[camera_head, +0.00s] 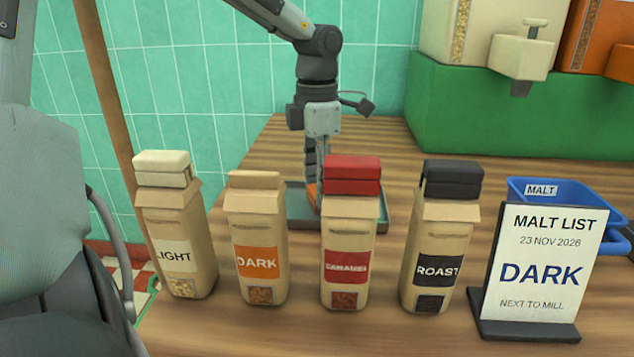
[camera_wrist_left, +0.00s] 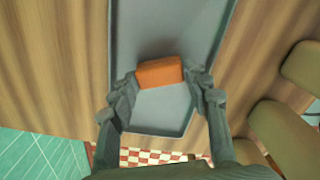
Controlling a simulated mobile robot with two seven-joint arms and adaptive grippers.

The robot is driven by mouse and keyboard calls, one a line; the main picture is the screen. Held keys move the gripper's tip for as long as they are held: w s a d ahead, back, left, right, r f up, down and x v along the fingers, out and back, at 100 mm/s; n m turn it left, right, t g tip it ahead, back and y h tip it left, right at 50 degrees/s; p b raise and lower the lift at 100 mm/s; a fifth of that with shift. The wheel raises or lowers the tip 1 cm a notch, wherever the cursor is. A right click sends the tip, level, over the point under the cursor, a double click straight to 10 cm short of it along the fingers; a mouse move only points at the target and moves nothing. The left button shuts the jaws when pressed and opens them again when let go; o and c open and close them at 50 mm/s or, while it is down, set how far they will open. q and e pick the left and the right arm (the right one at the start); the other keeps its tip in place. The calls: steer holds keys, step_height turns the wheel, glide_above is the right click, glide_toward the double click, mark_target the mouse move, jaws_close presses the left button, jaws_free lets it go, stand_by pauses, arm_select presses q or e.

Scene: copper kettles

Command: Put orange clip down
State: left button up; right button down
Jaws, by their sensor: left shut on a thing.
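The orange clip (camera_wrist_left: 160,72) is between the fingers of my left gripper (camera_wrist_left: 162,82), which is shut on it. It is at the grey tray (camera_wrist_left: 162,108); whether it touches the tray floor I cannot tell. In the head view, my left gripper (camera_head: 317,186) points down at the tray (camera_head: 297,206) behind the bags, and only a sliver of the orange clip (camera_head: 312,190) shows. The caramel bag hides part of the tray and gripper. My right gripper is not in view.
A malt list sign (camera_head: 540,265) reading DARK and a blue bin (camera_head: 590,205) are at right.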

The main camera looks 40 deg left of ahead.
arm_select(q)
steer(key=shift+f, duration=0.15)
steer(key=o, duration=0.8)
steer(key=shift+o, duration=0.2)
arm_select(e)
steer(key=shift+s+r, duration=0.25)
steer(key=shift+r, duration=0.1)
arm_select(q)
steer(key=shift+r, duration=0.3)
step_height(320, 180, up, 12)
steer(key=shift+f+p, duration=0.15)
steer(key=shift+p, duration=0.25)
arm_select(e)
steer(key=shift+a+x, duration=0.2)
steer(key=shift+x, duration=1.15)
